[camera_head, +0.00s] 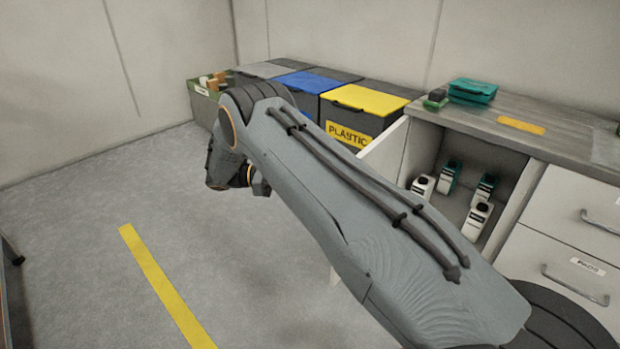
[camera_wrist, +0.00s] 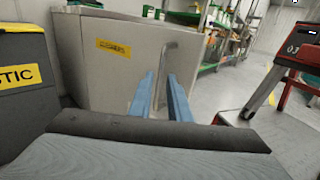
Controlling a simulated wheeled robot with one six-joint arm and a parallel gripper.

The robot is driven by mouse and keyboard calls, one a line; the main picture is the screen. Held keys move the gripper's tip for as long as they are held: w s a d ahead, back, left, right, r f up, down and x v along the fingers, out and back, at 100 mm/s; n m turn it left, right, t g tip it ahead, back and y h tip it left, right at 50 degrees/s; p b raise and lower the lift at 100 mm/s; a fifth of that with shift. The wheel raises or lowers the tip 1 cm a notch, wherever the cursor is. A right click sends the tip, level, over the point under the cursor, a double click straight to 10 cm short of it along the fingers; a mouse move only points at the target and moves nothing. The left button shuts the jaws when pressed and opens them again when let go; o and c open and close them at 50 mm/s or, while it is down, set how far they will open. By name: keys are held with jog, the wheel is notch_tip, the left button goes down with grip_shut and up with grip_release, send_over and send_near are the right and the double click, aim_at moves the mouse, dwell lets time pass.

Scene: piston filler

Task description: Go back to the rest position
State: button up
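My arm stretches across the head view from the lower right to the upper left, with its wrist end over the floor. The fingertips cannot be made out there. In the wrist view my gripper (camera_wrist: 160,88) shows two blue fingers, apart, with nothing between them. Behind the fingers stands a grey cabinet panel (camera_wrist: 110,72) with a yellow label and a vertical handle.
A cabinet (camera_head: 560,146) stands open at the right, with several bottles (camera_head: 477,217) inside. Its white door (camera_head: 385,155) sticks out close behind my arm. Bins, including a yellow-lidded plastic bin (camera_head: 365,100), line the wall.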

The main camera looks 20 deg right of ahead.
jog(key=s+a+r+m+t+y, duration=0.1)
jog(key=s+a+r+y, duration=0.4)
jog(key=s+a, duration=0.15)
jog(key=s+a+r+m+t+y, duration=0.1)
jog(key=s+a+r+t+y, duration=0.1)
jog(key=s+a+r+y, duration=0.45)
jog(key=s+a+r+m+t+y, duration=0.1)
jog(key=s+a+m+y, duration=0.25)
jog(key=s, duration=0.95)
jog(key=s+a+r+m+t+y, duration=0.1)
jog(key=s+a+m+t+y, duration=0.2)
jog(key=s, duration=1.1)
jog(key=d+r+m+p, duration=0.3)
jog(key=d+r+p, duration=0.7)
jog(key=r+p, duration=0.3)
jog(key=d+r+m+g+p, duration=0.1)
jog(key=d+r+m+p, duration=0.2)
jog(key=d+r+p, duration=0.7)
notch_tip(320, 180, up, 3)
jog(key=p, duration=1)
jog(key=shift+w+h, duration=0.3)
jog(key=shift+h, duration=0.1)
